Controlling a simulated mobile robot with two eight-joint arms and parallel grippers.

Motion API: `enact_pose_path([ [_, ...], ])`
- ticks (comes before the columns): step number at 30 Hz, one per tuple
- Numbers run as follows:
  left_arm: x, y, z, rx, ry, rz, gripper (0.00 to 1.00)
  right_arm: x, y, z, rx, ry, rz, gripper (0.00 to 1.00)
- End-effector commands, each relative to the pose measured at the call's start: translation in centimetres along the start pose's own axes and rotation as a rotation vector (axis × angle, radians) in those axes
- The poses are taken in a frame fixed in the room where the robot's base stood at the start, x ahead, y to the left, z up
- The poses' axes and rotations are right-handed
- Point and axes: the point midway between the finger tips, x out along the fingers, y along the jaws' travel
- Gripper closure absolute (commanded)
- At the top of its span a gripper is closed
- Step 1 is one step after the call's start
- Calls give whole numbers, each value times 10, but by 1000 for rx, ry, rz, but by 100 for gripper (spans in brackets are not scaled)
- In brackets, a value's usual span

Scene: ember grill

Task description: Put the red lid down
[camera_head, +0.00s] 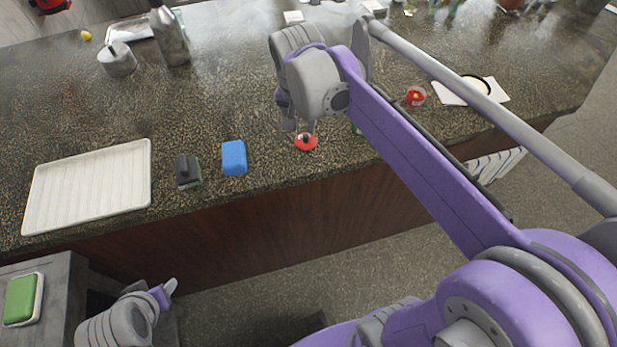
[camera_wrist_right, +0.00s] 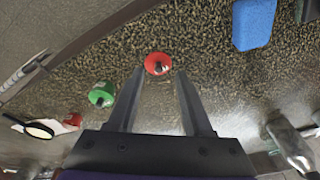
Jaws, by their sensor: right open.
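The red lid (camera_head: 306,143) with its dark knob lies on the speckled counter near the front edge. In the right wrist view the red lid (camera_wrist_right: 158,63) shows just past and between the two fingertips, with gaps to both sides. My right gripper (camera_head: 302,127) is over the lid, pointing down. Its fingers stand apart in the wrist view (camera_wrist_right: 161,71), with nothing held. My left gripper (camera_head: 170,289) is low at the left, away from the counter; its jaws are too unclear to read.
A blue block (camera_head: 234,158), a dark-handled brush (camera_head: 188,170) and a white ribbed tray (camera_head: 90,187) lie left of the lid. A green lid (camera_wrist_right: 102,94) is nearby, mostly hidden by my arm in the head view. A red-topped container (camera_head: 415,96) stands farther right.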

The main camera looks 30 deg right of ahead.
Motion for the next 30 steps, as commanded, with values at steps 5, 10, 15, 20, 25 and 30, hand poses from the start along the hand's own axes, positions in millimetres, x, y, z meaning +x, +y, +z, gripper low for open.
enact_pose_path([
  [5,0,0,0,0,0,0,45,24,28,78,-323,88,-112,50],
  [10,0,0,0,0,0,0,45,55,52,135,-580,184,-185,50],
  [15,0,0,0,0,0,0,45,75,65,164,-721,245,-216,50],
  [20,0,0,0,0,0,0,45,80,68,170,-756,261,-222,50],
  [25,0,0,0,0,0,0,45,79,68,170,-754,260,-222,50],
  [30,0,0,0,0,0,0,45,79,68,169,-753,259,-222,50],
])
